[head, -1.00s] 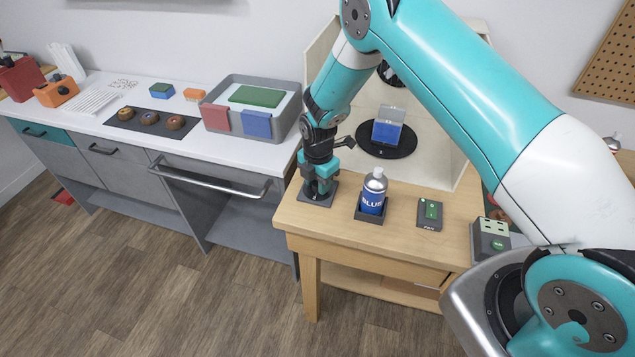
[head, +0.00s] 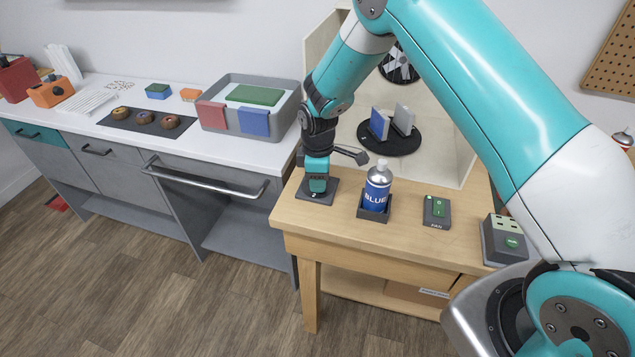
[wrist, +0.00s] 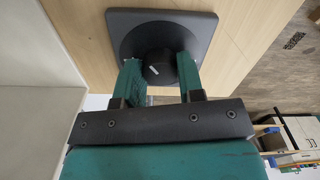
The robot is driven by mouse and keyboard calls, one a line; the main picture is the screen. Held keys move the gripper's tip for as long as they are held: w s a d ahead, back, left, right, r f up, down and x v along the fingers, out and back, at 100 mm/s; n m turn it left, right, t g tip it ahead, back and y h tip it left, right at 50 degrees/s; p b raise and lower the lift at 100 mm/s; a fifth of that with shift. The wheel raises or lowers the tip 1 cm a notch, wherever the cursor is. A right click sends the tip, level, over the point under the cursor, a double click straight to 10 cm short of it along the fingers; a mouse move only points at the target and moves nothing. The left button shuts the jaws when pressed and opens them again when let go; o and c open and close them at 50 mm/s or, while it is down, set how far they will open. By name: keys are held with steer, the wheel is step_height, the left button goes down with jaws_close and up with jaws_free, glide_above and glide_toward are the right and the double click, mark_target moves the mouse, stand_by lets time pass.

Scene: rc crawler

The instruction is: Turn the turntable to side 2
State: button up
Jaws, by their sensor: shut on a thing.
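The round black turntable (head: 391,146) sits in the pale booth on the wooden table. Two upright panels stand on it, a blue-faced one (head: 379,124) and a grey-white one (head: 404,119), both seen at an angle. A dark square base (head: 328,191) with a knob lies at the table's left front. My gripper (head: 316,189) points down over this base. In the wrist view my gripper (wrist: 160,75) is shut on the black knob (wrist: 157,66), one teal finger on each side. The knob has a white mark. No side number is readable.
A blue spray can (head: 377,188) stands in a dark holder right of the knob. A green-switched fan box (head: 436,211) and a grey box with a green button (head: 504,240) are farther right. A grey bin (head: 287,107) stands on the left counter.

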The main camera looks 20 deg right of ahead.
steer(key=m, duration=0.1)
steer(key=m+b, duration=0.1)
steer(key=m, duration=0.1)
steer(key=shift+w+a+m, duration=0.1)
steer(key=shift+w+m, duration=0.1)
steer(key=shift+m, duration=0.1)
steer(key=m+b, duration=0.1)
steer(key=m, duration=0.2)
steer(key=shift+r+m, duration=0.1)
steer(key=shift+m, duration=0.2)
steer(key=m+b, duration=0.1)
steer(key=m, duration=0.2)
steer(key=shift+m, duration=0.4)
steer(key=m+b, duration=0.1)
steer(key=m, duration=0.2)
steer(key=shift+m, duration=0.3)
steer(key=m, duration=0.5)
steer(key=shift+b, duration=0.35)
steer(key=m, duration=0.5)
steer(key=shift+r, duration=0.1)
steer(key=shift+m, duration=0.3)
